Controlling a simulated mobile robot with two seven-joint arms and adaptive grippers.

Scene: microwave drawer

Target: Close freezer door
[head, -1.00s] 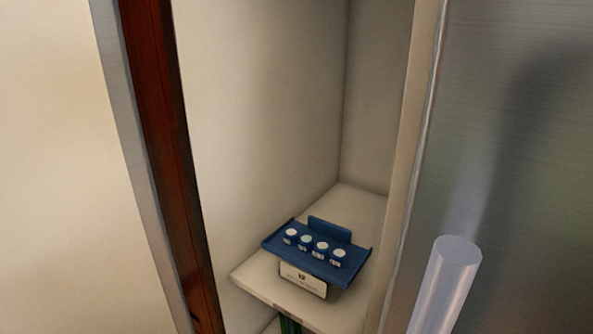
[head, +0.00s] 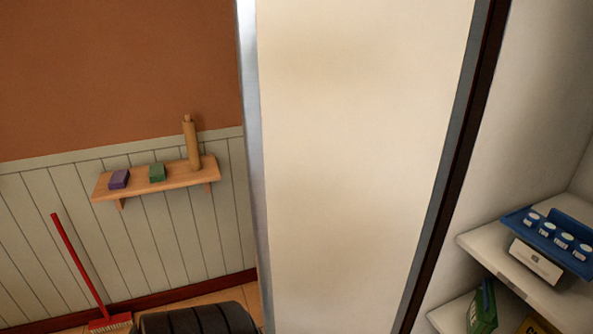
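The freezer door (head: 360,150) stands open in the middle of the head view. Its cream inner face is toward me, and a grey metal edge runs down its left side. A grey strip and a dark seal strip run down its right side. The open freezer compartment (head: 545,110) shows at the right, with pale walls. Its shelf (head: 482,243) bears a blue tray (head: 578,262) with several small white-topped items and a white box (head: 535,262). Neither of my grippers is in view.
A wooden wall shelf (head: 135,190) at the left holds a purple block, a green block and a rolling pin. A red broom (head: 78,262) leans below it. A dark ribbed rounded shape (head: 205,320), unclear, is at the bottom. A green box (head: 483,308) sits on a lower freezer shelf.

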